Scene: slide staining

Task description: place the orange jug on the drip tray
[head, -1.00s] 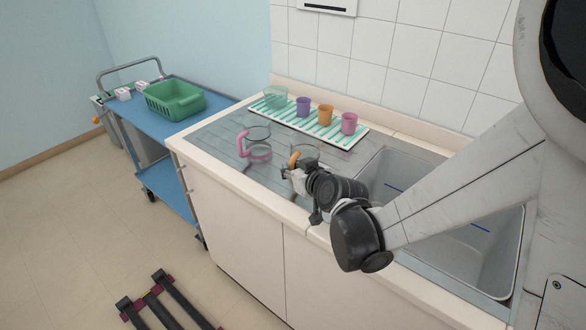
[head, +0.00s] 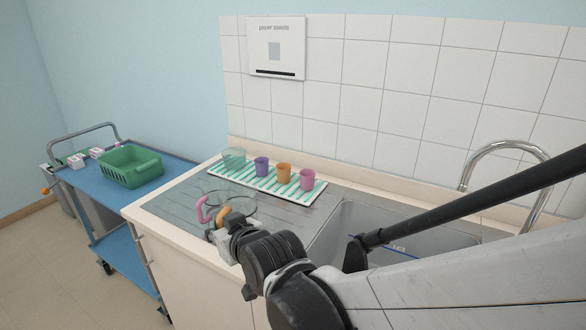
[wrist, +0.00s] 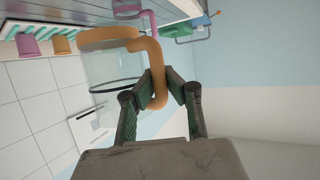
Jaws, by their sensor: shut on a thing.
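The orange jug (head: 241,204) is a clear glass jug with an orange handle, above or on the sink's drainboard. In the wrist view, the jug (wrist: 112,69) appears upside down, with its handle between my fingers. My gripper (wrist: 161,90) is shut on that handle. In the head view, my gripper (head: 219,232) is at the jug's near side and partly hides it. I cannot tell whether the jug's base is clear of the surface. A white tray with green stripes (head: 236,182), likely the drip tray, lies behind the jug, along the wall.
A pink-handled jug (head: 202,209) is close to the orange jug's left. The tray holds a green beaker (head: 234,157) and purple (head: 262,166), orange (head: 284,173) and pink (head: 307,179) cups. The sink (head: 345,222) and tap (head: 510,150) are right. A blue trolley (head: 100,188) stands left.

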